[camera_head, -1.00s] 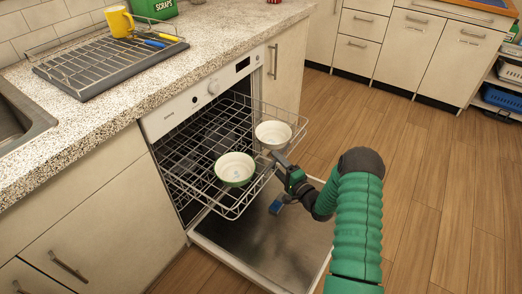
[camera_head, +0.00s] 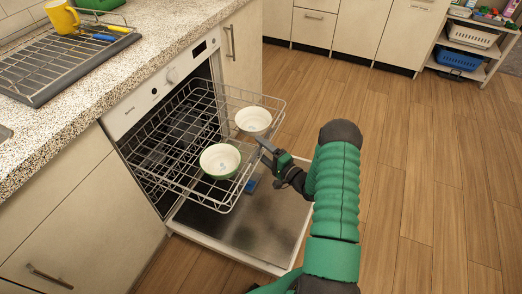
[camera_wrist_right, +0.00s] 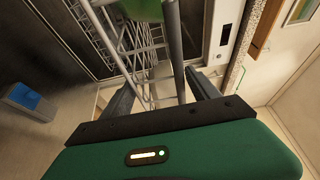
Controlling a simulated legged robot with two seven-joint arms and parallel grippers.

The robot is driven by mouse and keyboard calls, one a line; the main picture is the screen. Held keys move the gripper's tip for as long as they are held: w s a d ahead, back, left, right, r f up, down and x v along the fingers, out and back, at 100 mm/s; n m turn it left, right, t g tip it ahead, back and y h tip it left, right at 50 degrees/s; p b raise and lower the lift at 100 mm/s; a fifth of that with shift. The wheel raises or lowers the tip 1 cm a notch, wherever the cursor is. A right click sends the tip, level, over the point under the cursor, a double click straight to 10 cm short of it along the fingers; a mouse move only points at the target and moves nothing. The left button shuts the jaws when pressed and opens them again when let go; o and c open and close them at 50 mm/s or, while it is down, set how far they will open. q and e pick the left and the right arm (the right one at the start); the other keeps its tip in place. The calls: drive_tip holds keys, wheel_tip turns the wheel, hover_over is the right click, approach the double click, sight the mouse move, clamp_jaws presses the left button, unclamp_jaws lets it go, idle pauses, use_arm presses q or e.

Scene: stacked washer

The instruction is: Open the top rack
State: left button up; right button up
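The top rack (camera_head: 160,181) of the dishwasher is a grey wire basket, slid well out over the lowered door (camera_head: 250,228). It holds a white bowl (camera_head: 253,121) and a green-rimmed white bowl (camera_head: 220,160). My right gripper (camera_head: 264,145) is at the rack's front edge, beside the bowls. In the right wrist view its fingers (camera_wrist_right: 160,95) are spread apart, with rack wires (camera_wrist_right: 176,50) showing between them. Whether they touch the wires I cannot tell. My left gripper is out of view.
A blue item (camera_head: 250,186) lies on the door under the rack. The counter (camera_head: 110,90) above carries a drying rack (camera_head: 60,65) and a yellow mug (camera_head: 62,16). Open wood floor (camera_head: 420,150) lies to the right. A shelf with baskets (camera_head: 473,36) stands far right.

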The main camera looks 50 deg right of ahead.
drive_tip(key=shift+o, duration=0.4)
drive_tip(key=shift+f, duration=0.1)
drive_tip(key=s+a+p, duration=0.1)
drive_tip(key=s+p, duration=0.3)
drive_tip(key=s, duration=1.2)
drive_tip(key=shift+s, duration=0.4)
drive_tip(key=shift+f, duration=0.1)
